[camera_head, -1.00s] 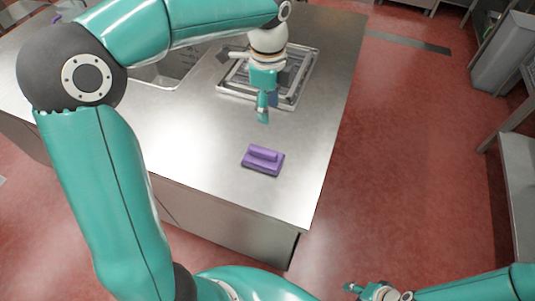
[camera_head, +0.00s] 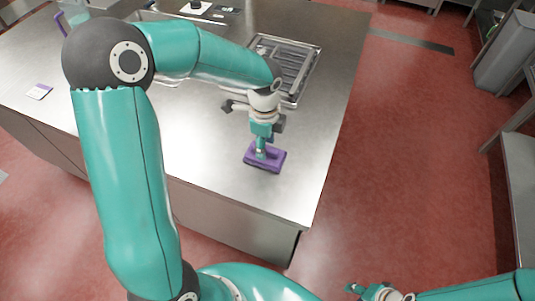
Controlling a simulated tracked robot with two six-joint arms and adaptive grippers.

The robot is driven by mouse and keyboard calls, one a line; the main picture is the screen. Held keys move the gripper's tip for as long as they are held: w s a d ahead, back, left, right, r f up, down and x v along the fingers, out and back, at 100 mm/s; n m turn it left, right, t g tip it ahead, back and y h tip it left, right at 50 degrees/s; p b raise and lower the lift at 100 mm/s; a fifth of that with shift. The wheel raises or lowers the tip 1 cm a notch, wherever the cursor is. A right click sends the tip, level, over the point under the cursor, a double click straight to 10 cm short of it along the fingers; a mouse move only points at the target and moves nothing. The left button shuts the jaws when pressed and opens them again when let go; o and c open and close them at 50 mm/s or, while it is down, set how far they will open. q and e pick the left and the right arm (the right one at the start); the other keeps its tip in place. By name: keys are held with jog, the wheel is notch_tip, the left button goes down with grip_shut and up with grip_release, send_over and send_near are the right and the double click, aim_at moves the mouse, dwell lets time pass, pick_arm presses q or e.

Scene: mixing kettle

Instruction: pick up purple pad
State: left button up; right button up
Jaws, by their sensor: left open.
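The purple pad (camera_head: 273,164) lies flat on the steel worktop, near its front right part. It is a flat block with a raised grip along its top. My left gripper (camera_head: 261,154) is directly above the pad, pointing down, with its fingers at the raised grip. The fingers hide part of the grip. The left gripper is open; I cannot tell whether a finger touches the pad. My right gripper (camera_head: 354,288) shows only in part at the bottom edge, away from the worktop, and its jaw state is unclear.
The steel worktop (camera_head: 215,180) is clear around the pad. A drain grate (camera_head: 300,65) is set in it behind my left arm. Red floor (camera_head: 400,170) is open to the right.

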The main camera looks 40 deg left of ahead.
pick_arm(q)
jog(key=shift+f, duration=0.85)
grip_shut()
jog(key=shift+r, duration=0.15)
